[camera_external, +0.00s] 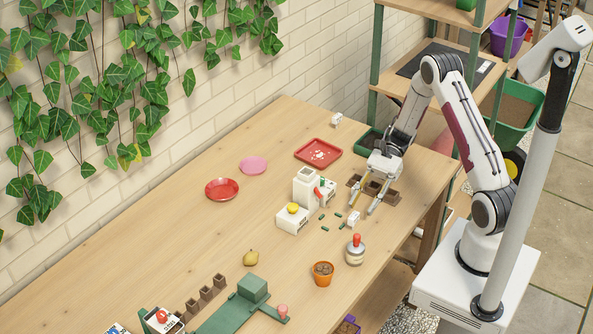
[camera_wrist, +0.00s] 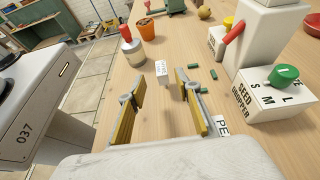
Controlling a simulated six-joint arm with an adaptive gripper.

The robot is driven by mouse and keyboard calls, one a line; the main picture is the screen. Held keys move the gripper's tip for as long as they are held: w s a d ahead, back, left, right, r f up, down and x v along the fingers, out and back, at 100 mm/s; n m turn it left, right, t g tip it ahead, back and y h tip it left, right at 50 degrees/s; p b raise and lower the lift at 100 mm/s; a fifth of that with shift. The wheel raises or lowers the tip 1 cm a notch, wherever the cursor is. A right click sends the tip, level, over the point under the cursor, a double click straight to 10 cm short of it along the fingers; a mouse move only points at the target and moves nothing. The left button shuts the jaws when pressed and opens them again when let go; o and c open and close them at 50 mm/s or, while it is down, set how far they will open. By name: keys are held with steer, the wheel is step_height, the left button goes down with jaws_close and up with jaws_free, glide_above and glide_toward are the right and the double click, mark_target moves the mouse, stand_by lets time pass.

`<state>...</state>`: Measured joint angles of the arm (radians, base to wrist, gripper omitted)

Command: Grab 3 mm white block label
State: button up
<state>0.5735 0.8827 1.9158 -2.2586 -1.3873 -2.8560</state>
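A small white block label (camera_external: 354,217) stands on the table in front of my gripper (camera_external: 362,205). In the wrist view this white block (camera_wrist: 162,69) has dark print, too small to read surely, and lies ahead of and between the fingertips. My gripper also shows in the wrist view (camera_wrist: 160,85); its yellow-lined fingers are spread apart with nothing between them. Another white block (camera_external: 336,119) sits near the table's back edge. A white label reading "PE" (camera_wrist: 221,126) is partly hidden beside the right finger in the wrist view.
A white seed dropper (camera_wrist: 272,92) with a green knob stands to the right in the wrist view. Several small green pieces (camera_wrist: 195,76) lie near the block. A jar with a red knob (camera_external: 355,251) and an orange pot (camera_external: 322,273) stand nearby. A red tray (camera_external: 318,151) lies farther back.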

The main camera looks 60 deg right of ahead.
mark_target(357, 212)
steer(key=shift+a+f, duration=0.1)
steer(key=shift+a, duration=0.1)
steer(key=shift+x, duration=2.6)
steer(key=shift+w, duration=0.15)
jaws_close()
